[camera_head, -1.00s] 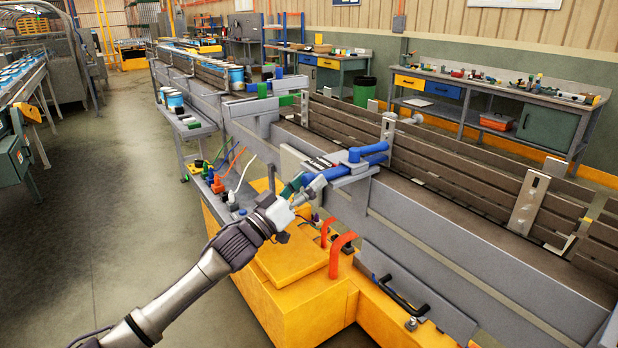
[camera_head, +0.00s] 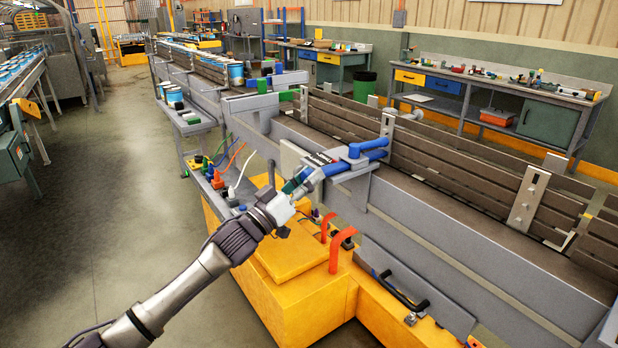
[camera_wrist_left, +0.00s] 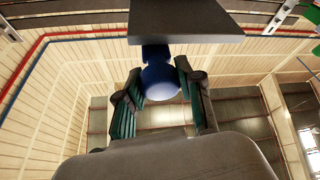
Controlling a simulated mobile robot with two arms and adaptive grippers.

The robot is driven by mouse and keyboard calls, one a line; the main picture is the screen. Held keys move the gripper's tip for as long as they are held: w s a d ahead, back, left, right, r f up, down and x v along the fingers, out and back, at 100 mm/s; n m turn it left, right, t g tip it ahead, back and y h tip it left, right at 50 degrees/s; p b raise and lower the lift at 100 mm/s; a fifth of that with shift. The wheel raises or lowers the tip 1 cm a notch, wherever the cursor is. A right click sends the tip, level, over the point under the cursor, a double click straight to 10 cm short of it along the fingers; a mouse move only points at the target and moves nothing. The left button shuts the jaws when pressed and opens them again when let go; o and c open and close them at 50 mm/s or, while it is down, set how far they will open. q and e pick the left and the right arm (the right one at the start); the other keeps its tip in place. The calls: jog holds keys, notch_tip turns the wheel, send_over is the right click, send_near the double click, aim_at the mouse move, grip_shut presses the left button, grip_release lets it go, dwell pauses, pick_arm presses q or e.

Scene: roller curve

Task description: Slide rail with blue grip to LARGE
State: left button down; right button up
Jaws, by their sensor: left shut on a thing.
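The rail with the blue grip (camera_head: 338,167) is at the middle of the head view, on the near side wall of the conveyor. Its blue rods run up and right over a grey bracket. My left gripper (camera_head: 301,183) is shut at the lower left end of the blue grip. In the left wrist view, the round blue end (camera_wrist_left: 160,82) sits between the green-padded fingers of my left gripper (camera_wrist_left: 160,105). A small marked plate (camera_head: 319,159) lies beside the rods; its lettering is too small to read. My right gripper is out of view.
The conveyor (camera_head: 430,215) with brown slatted guides (camera_head: 450,160) runs along the right. A yellow base box (camera_head: 285,262) with orange handles (camera_head: 342,247) stands below my left arm. A workbench (camera_head: 490,100) is behind. The floor (camera_head: 110,210) on the left is clear.

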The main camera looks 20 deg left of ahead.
pick_arm(q)
jog(key=shift+s+a+p, duration=0.4)
jog(key=shift+s+a, duration=0.4)
jog(key=shift+s, duration=0.3)
jog(key=c, duration=1.1)
grip_release()
jog(key=shift+f, duration=0.1)
jog(key=o, duration=0.4)
jog(key=shift+s+a, duration=0.1)
jog(key=shift+a, duration=0.05)
jog(key=shift+s, duration=0.1)
jog(key=v, duration=1.1)
jog(key=shift+s+a+f, duration=0.15)
jog(key=shift+s+a, duration=0.05)
jog(key=shift+s, duration=0.15)
